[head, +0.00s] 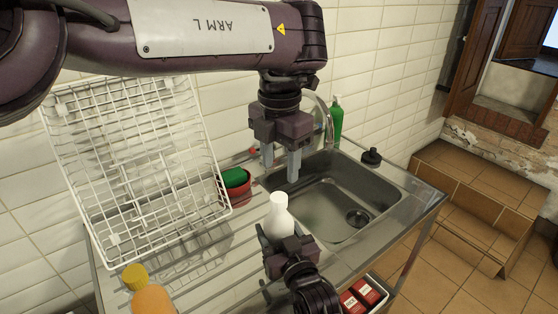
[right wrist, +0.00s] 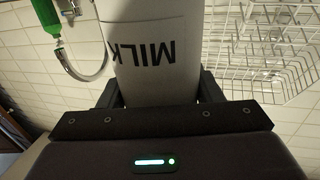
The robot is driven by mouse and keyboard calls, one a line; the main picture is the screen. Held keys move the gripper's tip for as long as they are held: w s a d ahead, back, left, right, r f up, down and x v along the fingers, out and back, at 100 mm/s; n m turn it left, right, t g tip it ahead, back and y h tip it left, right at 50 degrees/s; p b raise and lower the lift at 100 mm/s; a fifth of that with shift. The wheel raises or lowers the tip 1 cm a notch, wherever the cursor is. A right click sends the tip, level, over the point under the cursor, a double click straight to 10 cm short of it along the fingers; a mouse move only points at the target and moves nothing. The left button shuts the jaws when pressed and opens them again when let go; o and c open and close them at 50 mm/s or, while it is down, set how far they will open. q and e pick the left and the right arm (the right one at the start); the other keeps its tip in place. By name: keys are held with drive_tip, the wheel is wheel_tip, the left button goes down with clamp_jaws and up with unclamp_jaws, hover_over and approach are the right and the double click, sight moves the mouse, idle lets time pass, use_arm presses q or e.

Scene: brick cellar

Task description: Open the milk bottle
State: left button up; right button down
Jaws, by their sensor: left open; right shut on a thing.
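The white milk bottle (head: 279,218) stands out above my right gripper (head: 276,240) in the head view. In the right wrist view the bottle (right wrist: 158,60) shows its MILK lettering upside down between the fingers of my right gripper (right wrist: 160,95), which is shut on it. The bottle's top looks white in the head view; I cannot tell a separate cap from the body. My left gripper (head: 281,162) is open and empty, pointing down above the sink's near left edge, up and behind the bottle. The two are apart.
A white wire rack (head: 130,165) leans against the tiled wall at left. A red bowl with a green sponge (head: 236,179) sits beside the sink (head: 340,190). A tap (head: 328,125), green bottle (head: 335,122), orange bottle (head: 150,297) and red boxes (head: 362,293) stand around.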

sight(279, 197)
use_arm(q)
drive_tip(key=m, duration=0.4)
drive_tip(key=shift+m, duration=0.4)
drive_tip(key=m, duration=0.5)
drive_tip(key=shift+s+a+m, duration=0.1)
drive_tip(key=shift+m, duration=0.2)
drive_tip(key=shift+f, duration=4)
